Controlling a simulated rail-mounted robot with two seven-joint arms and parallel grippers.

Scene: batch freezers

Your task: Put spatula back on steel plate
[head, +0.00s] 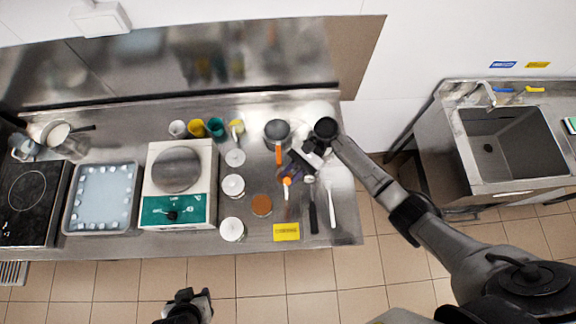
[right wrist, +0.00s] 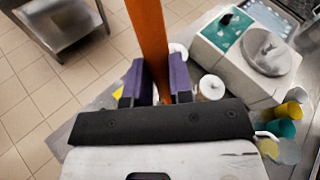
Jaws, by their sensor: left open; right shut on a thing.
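My right gripper (head: 291,182) is over the right part of the steel counter, shut on a long orange piece that I take to be the spatula. In the right wrist view the orange spatula (right wrist: 150,40) stands between the two purple fingers (right wrist: 155,88) and runs out of the top of the picture. Its far end is not visible there. A round steel plate (head: 177,168) lies on top of the white and green scale; I cannot tell whether it is the plate named. My left gripper (head: 196,298) is open and empty, off the counter's front edge.
Near my right gripper are a steel pot (head: 277,131), a yellow label (head: 286,232), a black tool (head: 313,212) and a white tool (head: 331,207). White-lidded jars (head: 232,229) and coloured cups (head: 197,128) stand left of it. A sink (head: 497,147) is at right.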

